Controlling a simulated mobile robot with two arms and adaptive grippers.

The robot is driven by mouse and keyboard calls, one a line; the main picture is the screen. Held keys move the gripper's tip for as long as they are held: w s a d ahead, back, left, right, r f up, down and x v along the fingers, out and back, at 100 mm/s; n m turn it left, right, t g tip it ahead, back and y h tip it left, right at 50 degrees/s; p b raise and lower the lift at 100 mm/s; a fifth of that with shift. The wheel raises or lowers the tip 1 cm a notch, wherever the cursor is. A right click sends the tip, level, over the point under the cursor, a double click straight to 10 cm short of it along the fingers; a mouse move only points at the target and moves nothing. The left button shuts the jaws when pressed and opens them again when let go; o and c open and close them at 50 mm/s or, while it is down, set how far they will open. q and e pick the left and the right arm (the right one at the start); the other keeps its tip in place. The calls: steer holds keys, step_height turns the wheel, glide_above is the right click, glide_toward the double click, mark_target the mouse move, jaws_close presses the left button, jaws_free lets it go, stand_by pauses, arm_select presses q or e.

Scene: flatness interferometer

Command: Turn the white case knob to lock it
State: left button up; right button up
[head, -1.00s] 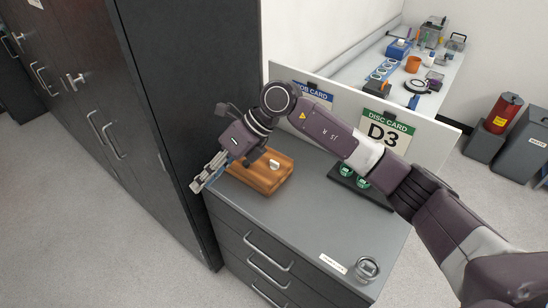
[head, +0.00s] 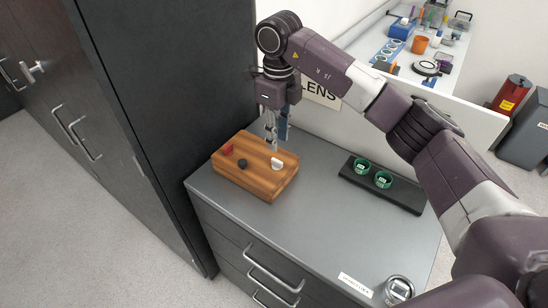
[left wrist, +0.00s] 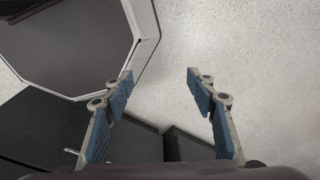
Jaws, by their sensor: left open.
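The wooden case (head: 256,180) lies on the grey cabinet top. The white knob (head: 277,163) is on its top near the right end. A dark knob (head: 242,163) and a red knob (head: 227,148) also show on the case. My right gripper (head: 275,146) points down over the back edge of the case, close to the white knob. I cannot tell whether it touches the knob or how far its fingers are apart. My left gripper (left wrist: 160,74) is open and empty above the floor in the left wrist view and does not show in the head view.
A black tray (head: 400,191) with two green-rimmed discs stands right of the case. A round metal object (head: 398,290) is at the cabinet's front right corner. A tall dark cupboard (head: 158,100) rises close on the left.

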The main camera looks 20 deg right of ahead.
mark_target(277, 160)
steer(key=shift+w+f, duration=0.2)
steer(key=shift+f, duration=0.25)
step_height(277, 160, down, 6)
steer(key=p, duration=0.3)
steer(key=shift+s+f, duration=0.15)
steer(key=shift+f, duration=0.5)
arm_select(q)
steer(key=shift+s+r, duration=0.25)
steer(key=shift+r, duration=1.05)
arm_select(e)
jaws_close()
